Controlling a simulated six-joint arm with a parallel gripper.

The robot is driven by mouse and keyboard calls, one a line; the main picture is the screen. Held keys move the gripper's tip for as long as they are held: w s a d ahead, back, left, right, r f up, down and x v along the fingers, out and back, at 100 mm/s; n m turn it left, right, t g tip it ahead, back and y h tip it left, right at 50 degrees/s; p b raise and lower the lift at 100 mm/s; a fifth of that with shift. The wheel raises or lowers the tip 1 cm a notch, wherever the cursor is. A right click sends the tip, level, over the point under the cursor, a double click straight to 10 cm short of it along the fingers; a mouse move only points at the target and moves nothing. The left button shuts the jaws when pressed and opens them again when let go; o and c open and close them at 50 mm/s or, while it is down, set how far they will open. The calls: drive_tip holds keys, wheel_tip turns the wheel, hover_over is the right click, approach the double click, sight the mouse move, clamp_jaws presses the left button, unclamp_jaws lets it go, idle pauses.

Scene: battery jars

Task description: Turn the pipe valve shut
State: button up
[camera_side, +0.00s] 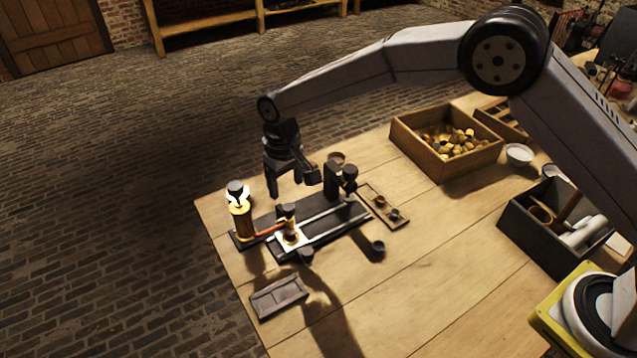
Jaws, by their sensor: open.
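My gripper (287,188) hangs fingers down above the dark bench fixture (325,232), its fingers apart with nothing seen between them. An upright brass cylinder (242,224) with a dark top and a bright white glow stands at the fixture's left end. A thin orange-red pipe (270,230) runs from it toward a small dark-topped fitting (288,212) over a bright, light-coloured patch. This fitting may be the pipe valve; it is too small to tell, and its turn position cannot be read. My gripper appears above and apart from it.
A dark upright post (331,181) and a round knob (349,172) stand close right of my gripper. A small wooden tray (392,217) lies right of them. A crate of corks (449,143) and a dark tool box (559,240) stand farther right.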

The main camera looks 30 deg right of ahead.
sight(288, 207)
drive_tip(key=shift+f, duration=3.35)
clamp_jaws()
